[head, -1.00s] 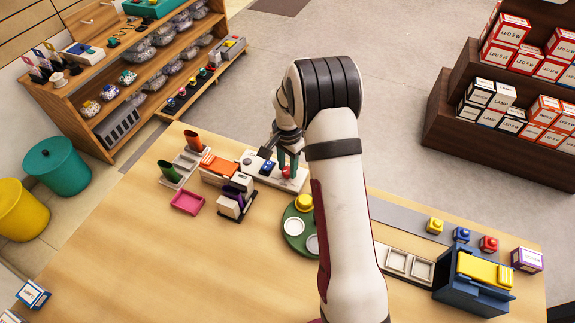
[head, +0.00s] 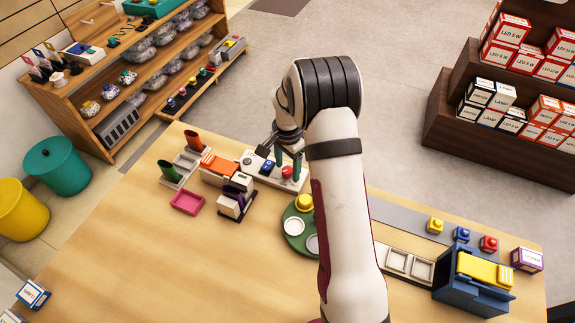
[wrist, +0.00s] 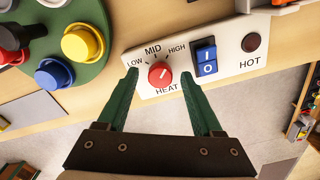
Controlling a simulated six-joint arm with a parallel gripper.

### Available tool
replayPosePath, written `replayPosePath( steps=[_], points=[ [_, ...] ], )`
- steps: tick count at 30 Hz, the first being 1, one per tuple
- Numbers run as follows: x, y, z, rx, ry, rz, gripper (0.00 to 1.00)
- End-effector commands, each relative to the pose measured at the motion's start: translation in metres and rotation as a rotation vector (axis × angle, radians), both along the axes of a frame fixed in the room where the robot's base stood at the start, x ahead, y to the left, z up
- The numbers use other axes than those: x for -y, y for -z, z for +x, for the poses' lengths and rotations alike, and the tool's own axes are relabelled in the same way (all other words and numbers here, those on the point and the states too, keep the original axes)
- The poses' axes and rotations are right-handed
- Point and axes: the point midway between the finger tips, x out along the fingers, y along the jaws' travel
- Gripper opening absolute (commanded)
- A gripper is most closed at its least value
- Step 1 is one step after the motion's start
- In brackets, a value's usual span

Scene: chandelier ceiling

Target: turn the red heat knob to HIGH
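The red heat knob (wrist: 160,75) sits on a white panel (wrist: 228,75) in the wrist view. LOW, MID and HIGH are printed around it from left to right, with HEAT below. Its pale mark seems to point up and right, towards the HIGH side; the exact setting is hard to read. My gripper (wrist: 159,78) is open, with one green finger on each side of the knob and a gap to it on both sides. In the head view the knob (head: 287,171) shows near the green fingers of my gripper (head: 288,164).
A blue rocker switch (wrist: 206,60) and a dark round lamp (wrist: 251,42) marked HOT are right of the knob. A green round tray (wrist: 88,20) with coloured pieces lies to the left. A pink tray (head: 188,202) and an orange-topped holder (head: 215,166) stand nearby on the table.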

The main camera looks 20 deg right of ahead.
Motion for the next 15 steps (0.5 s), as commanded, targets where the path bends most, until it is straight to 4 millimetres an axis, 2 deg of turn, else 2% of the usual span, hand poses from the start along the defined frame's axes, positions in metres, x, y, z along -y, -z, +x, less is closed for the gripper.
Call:
replayPosePath(
  steps=[8, 11, 15],
  points=[
    [0.0, -0.005, 0.001, 0.002, -0.001, 0.0, 0.67],
    [0.0, -0.024, 0.001, 0.005, -0.001, -0.001, 0.67],
    [0.001, -0.068, 0.002, 0.007, -0.001, -0.002, 0.67]
  ],
)
